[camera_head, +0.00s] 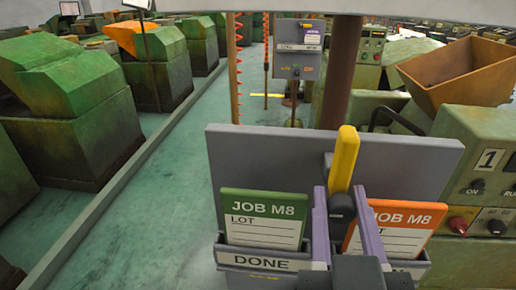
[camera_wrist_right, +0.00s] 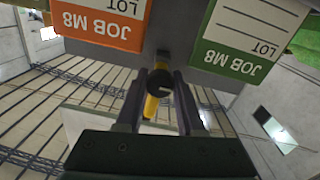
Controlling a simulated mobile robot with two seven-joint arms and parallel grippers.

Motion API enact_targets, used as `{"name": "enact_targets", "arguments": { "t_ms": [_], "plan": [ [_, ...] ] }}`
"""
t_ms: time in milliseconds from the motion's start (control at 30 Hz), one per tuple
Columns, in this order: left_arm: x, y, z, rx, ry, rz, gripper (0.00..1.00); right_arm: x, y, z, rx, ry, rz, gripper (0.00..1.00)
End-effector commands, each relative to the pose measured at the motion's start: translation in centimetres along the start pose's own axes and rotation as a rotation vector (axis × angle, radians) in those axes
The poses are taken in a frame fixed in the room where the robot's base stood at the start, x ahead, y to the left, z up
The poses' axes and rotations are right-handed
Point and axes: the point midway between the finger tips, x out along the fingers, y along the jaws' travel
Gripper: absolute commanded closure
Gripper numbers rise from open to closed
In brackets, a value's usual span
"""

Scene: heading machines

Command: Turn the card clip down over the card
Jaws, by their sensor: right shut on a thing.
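The card clip is a yellow bar (camera_head: 343,160) standing upright, slightly tilted, with a dark round knob (camera_head: 343,207) at its lower end, in front of a grey board (camera_head: 240,150). My right gripper (camera_head: 341,196) has its two purple fingers on either side of the knob and is shut on the clip. In the right wrist view, the fingers flank the dark knob (camera_wrist_right: 160,82), with yellow (camera_wrist_right: 151,106) showing beside it. A green JOB M8 card (camera_head: 264,216) stands in the left pocket, marked DONE. An orange JOB M8 card (camera_head: 408,216) stands in the right pocket. My left gripper is out of view.
A control panel (camera_head: 480,200) with knobs and an orange-brown hopper (camera_head: 455,75) stand at the right. Green machines (camera_head: 75,105) line the left beyond an open floor (camera_head: 170,190). A brown post (camera_head: 340,70) rises behind the board.

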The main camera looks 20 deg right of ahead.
Motion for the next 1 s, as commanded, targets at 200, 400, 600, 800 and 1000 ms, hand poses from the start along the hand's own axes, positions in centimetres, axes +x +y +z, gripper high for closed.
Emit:
{"name": "enact_targets", "arguments": {
  "t_ms": [200,400,600,800,1000],
  "plan": [
    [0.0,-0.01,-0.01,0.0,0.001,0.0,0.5,0.02,0.02,0.01,0.0,0.0,0.001,1.0],
    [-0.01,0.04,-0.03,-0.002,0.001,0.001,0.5,0.03,0.03,0.01,0.0,0.0,0.001,1.0],
    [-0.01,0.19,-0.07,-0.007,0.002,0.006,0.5,0.03,0.03,0.02,0.0,0.0,0.001,1.0],
    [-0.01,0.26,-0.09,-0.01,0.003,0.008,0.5,0.04,0.04,0.03,0.0,0.0,0.001,1.0],
    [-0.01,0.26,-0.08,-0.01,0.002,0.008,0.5,0.05,0.05,0.05,0.0,-0.001,0.001,1.0]
  ]
}}
